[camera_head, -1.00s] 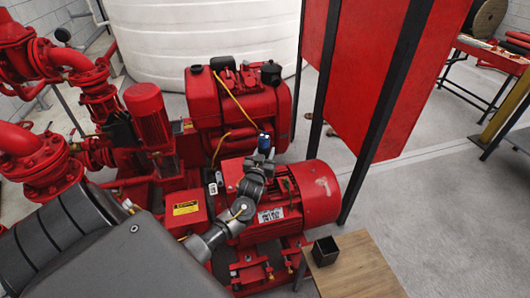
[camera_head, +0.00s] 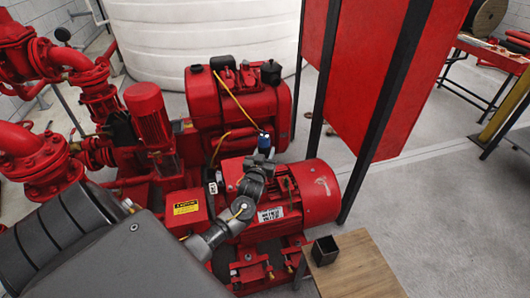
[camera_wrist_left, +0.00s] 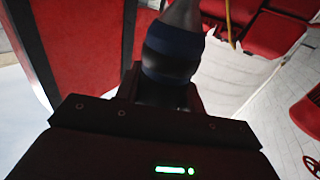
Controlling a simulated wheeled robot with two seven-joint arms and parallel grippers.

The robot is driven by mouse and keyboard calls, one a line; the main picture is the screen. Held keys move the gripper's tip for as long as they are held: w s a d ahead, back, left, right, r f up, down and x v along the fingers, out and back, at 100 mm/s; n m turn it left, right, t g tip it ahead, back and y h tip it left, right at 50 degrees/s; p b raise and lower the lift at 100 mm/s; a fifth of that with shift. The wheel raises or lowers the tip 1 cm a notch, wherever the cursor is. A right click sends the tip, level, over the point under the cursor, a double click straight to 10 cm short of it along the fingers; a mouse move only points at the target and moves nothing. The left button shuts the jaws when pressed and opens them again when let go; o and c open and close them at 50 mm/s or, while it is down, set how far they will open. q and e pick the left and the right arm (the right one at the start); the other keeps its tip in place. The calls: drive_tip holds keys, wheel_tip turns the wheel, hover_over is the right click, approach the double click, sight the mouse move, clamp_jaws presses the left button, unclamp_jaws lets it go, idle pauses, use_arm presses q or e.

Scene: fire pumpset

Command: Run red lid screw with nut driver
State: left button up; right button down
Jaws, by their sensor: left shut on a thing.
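My left gripper (camera_head: 262,156) is above the red motor (camera_head: 310,195) in the head view. It is shut on the blue and black nut driver (camera_head: 264,141), whose handle fills the top middle of the left wrist view (camera_wrist_left: 172,48). The driver's tip is not visible in either view. I cannot make out the lid screw or whether the driver touches anything. My right gripper is not in view.
A red engine (camera_head: 235,105) with a yellow cable stands behind the motor. Red pipes and valves (camera_head: 45,160) fill the left. A red panel on black posts (camera_head: 380,75) rises at the right. A wooden table with a black cup (camera_head: 325,250) stands at front right.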

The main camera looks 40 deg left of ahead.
use_arm(q)
drive_tip(key=shift+f+p, duration=0.3)
drive_tip(key=shift+p, duration=0.45)
idle(2.2)
drive_tip(key=shift+s, duration=0.1)
idle(0.4)
drive_tip(key=shift+r+p, duration=0.45)
drive_tip(key=shift+w+a+r+p, duration=0.1)
drive_tip(key=shift+r+p, duration=1.1)
drive_tip(key=shift+r, duration=0.25)
drive_tip(key=shift+w+r+p, duration=0.1)
drive_tip(key=shift+r+p, duration=1.1)
drive_tip(key=shift+r, duration=0.2)
